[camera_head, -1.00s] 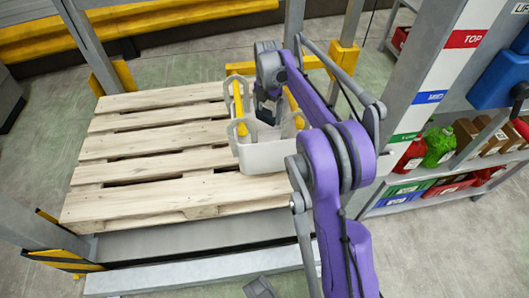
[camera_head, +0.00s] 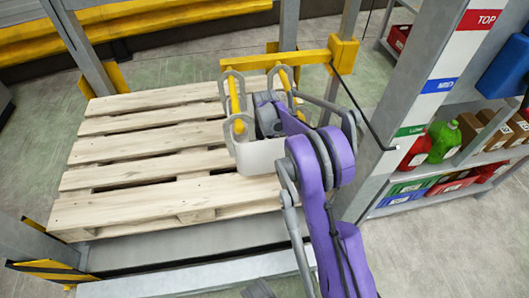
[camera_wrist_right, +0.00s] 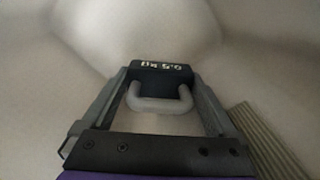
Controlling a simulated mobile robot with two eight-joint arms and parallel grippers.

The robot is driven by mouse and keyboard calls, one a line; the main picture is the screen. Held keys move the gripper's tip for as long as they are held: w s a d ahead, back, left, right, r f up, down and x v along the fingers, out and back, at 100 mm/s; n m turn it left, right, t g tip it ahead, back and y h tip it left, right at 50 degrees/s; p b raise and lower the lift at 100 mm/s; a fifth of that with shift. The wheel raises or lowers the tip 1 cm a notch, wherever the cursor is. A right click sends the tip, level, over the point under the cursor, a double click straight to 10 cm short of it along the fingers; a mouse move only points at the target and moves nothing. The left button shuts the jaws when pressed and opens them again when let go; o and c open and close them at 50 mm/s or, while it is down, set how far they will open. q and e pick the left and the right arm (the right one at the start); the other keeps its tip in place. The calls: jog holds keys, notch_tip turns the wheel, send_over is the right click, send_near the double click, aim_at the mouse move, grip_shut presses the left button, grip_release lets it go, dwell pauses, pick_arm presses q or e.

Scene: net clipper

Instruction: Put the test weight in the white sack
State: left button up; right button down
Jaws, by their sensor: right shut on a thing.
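The white sack (camera_head: 262,157) hangs open by grey loops on two yellow bars, above the pallet's right end. My right arm reaches down into its mouth, and the sack's front wall hides the fingertips in the head view. In the right wrist view my right gripper (camera_wrist_right: 160,84) is shut on the test weight (camera_wrist_right: 160,66), a dark block with white lettering and a pale grey handle (camera_wrist_right: 160,104). Pale sack walls surround the weight. I cannot tell whether it touches the bottom. My left gripper is not in view.
A wooden pallet (camera_head: 130,160) lies below and left of the sack. A yellow beam (camera_head: 315,58) on a grey post is behind it. A shelf (camera_head: 415,195) with bottles and boxes stands to the right. Yellow-black striped edging (camera_head: 50,266) is at lower left.

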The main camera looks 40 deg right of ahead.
jog(key=shift+f+b, duration=0.3)
jog(key=shift+f, duration=1.25)
jog(key=shift+f, duration=0.6)
grip_release()
notch_tip(320, 180, up, 13)
jog(key=p, duration=0.3)
jog(key=shift+r, duration=0.15)
jog(key=shift+r, duration=0.1)
